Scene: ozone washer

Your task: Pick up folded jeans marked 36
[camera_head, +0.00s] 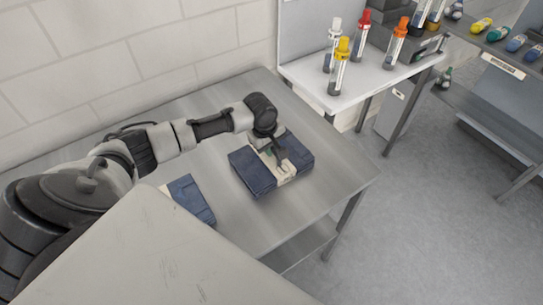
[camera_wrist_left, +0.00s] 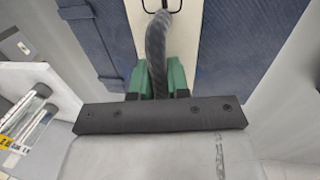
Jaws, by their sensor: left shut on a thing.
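Dark blue folded jeans (camera_head: 252,177) with a cream band (camera_head: 284,179) across the middle lie on the metal table (camera_head: 340,184), or just above it; I cannot tell which. No number is readable on them. My left gripper (camera_head: 278,163) reaches down onto the band from above and is shut on these jeans. In the left wrist view, the blue cloth (camera_wrist_left: 232,40) shows on both sides of the band, with green gripper parts (camera_wrist_left: 177,78) over it. The fingertip contact is not clear. My right gripper is not in view.
Another dark blue folded item (camera_head: 193,199) lies left on the table, partly hidden by my body. A white side table (camera_head: 357,82) at the back holds several bottles with coloured caps, including a yellow-capped one (camera_head: 340,68). A white wall stands behind; open floor lies right.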

